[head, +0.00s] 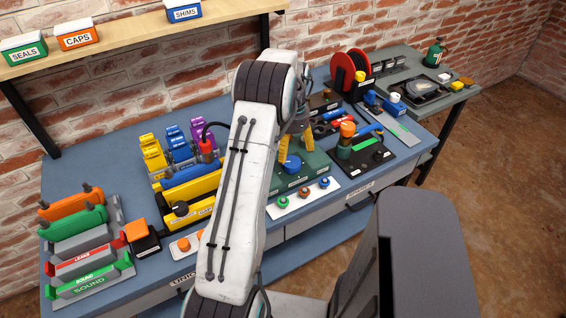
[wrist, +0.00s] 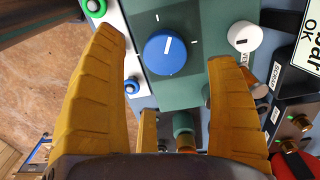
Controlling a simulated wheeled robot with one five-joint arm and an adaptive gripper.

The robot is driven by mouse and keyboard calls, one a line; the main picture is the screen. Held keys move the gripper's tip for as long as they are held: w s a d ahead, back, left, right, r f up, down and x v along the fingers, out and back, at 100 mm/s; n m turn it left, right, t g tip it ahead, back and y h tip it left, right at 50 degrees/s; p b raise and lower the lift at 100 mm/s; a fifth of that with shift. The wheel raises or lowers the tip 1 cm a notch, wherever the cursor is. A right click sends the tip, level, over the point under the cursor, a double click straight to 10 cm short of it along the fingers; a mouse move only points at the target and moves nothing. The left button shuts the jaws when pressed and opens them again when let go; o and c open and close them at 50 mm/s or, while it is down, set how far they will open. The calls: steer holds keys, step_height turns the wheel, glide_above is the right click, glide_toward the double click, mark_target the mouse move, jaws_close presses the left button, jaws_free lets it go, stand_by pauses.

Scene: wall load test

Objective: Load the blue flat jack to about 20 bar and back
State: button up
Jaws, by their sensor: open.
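A blue dial knob (head: 292,163) sits on a green panel (head: 313,170) near the middle of the bench. In the wrist view the knob (wrist: 165,52) has a white pointer line, with white tick marks around it on the panel. My gripper (wrist: 165,47) is open and empty; its yellow fingers appear on either side of the knob. I cannot tell how high above it they are. In the head view my gripper (head: 296,143) is over the panel, partly behind my arm. A blue block (head: 190,175), perhaps the flat jack, lies in a yellow stand. No pressure reading is legible.
A white strip with several coloured buttons (head: 304,193) lies in front of the panel. A white knob (wrist: 245,37) stands beside the right finger. A red hose reel (head: 348,72) is behind right. Orange and green cylinders (head: 72,218) lie at left.

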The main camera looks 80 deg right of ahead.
mark_target(292, 162)
steer(key=shift+s+d+m, duration=0.1)
steer(key=shift+d+m, duration=0.2)
steer(key=shift+f, duration=0.15)
steer(key=shift+f+p, duration=0.65)
steer(key=shift+f, duration=2.85)
steer(key=c, duration=1.2)
